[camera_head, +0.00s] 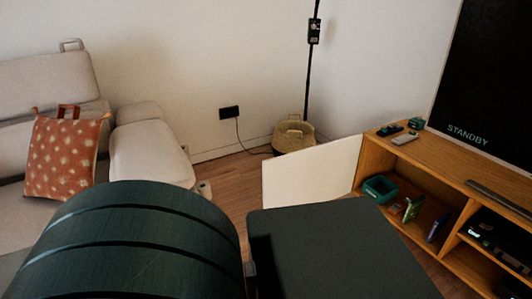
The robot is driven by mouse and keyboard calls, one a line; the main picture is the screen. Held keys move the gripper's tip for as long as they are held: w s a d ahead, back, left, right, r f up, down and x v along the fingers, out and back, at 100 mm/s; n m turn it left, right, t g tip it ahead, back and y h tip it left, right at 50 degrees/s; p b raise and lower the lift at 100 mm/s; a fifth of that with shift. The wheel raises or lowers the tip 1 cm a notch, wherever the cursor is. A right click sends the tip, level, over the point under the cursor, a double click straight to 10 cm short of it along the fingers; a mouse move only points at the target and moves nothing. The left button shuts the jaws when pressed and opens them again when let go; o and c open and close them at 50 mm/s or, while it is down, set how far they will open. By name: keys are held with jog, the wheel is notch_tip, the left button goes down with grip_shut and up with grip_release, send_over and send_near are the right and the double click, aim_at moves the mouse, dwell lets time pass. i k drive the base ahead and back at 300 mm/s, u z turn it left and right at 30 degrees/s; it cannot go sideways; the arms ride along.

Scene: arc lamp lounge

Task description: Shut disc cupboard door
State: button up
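The cupboard door (312,175) is a pale cream panel at the middle right. It stands open, swung out to the left from the left end of the wooden cupboard (446,170). Its lower part is hidden behind dark parts of my own body. The open compartment beside it holds a teal bin (380,189) and a few thin upright cases (412,208). My gripper is not visible in this view. Large dark green and grey parts of my own arm or body fill the bottom middle.
A beige sofa (150,155) with an orange spotted cushion (66,155) stands on the left. A woven basket (293,134) and a dark lamp pole (309,75) stand behind the door. A television (490,80) is above the cupboard. Wooden floor (232,180) shows left of the door.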

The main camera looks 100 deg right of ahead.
aim_at(325, 172)
jog(key=z, duration=3.65)
jog(key=i, duration=1.65)
jog(key=z, duration=0.3)
